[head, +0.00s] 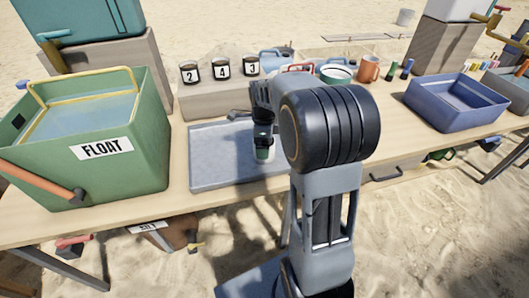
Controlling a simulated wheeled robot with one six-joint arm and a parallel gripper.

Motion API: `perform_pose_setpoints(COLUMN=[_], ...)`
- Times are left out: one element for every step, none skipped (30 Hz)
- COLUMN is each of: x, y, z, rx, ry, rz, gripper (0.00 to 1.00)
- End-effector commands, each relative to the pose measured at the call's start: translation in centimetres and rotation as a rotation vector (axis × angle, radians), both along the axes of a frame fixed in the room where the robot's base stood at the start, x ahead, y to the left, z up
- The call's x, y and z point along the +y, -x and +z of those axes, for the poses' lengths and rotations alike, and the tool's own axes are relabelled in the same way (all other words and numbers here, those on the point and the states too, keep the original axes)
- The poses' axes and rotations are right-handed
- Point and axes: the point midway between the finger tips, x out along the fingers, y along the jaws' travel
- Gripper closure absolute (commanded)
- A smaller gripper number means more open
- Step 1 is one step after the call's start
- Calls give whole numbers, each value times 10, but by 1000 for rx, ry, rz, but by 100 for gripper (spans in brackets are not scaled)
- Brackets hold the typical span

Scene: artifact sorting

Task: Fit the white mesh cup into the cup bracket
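My arm reaches over the table, and its large dark joint fills the middle of the view. My gripper (263,133) points down above the grey tray (215,158). A small pale and dark-green cylinder (264,153) shows right under it; I cannot tell whether this is the white mesh cup, or whether the gripper holds it. The fingers are too small and dark to read. I cannot make out the cup bracket; my arm hides part of the tray and table behind it.
A green FLOAT bin (150,135) with a yellow handle stands left. Jars marked 2, 4 and 3 (221,69) stand on a grey block (215,98) behind the tray. A blue bin (455,105) and an orange mug (369,69) stand right. Bare tabletop (400,135) lies before the blue bin.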

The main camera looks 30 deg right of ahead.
Motion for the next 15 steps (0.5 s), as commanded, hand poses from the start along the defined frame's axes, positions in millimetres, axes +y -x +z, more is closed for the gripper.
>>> perform_pose_setpoints(x=[0,0,0,0,0,0,0,0,0,0,0,0,0,0,0], y=[1,1,1,0,1,0,0,0,0,0,0,0,0,0,0], z=[-12,-16,-21,-25,-28,-32,-33,-34,-35,-34,-34,-34,-34,-34,-34], rx=[3,3,2,2,2,2,1,1,0,0,0,0,0,0,0], ry=[-1,-1,0,0,0,0,-1,-1,0,0,0,0,0,0,0], rz=[0,0,0,0,0,0,0,0,0,0,0,0,0,0,0], gripper=[0,0,0,0,0,0,0,0,0,0,0,0,0,0,4])
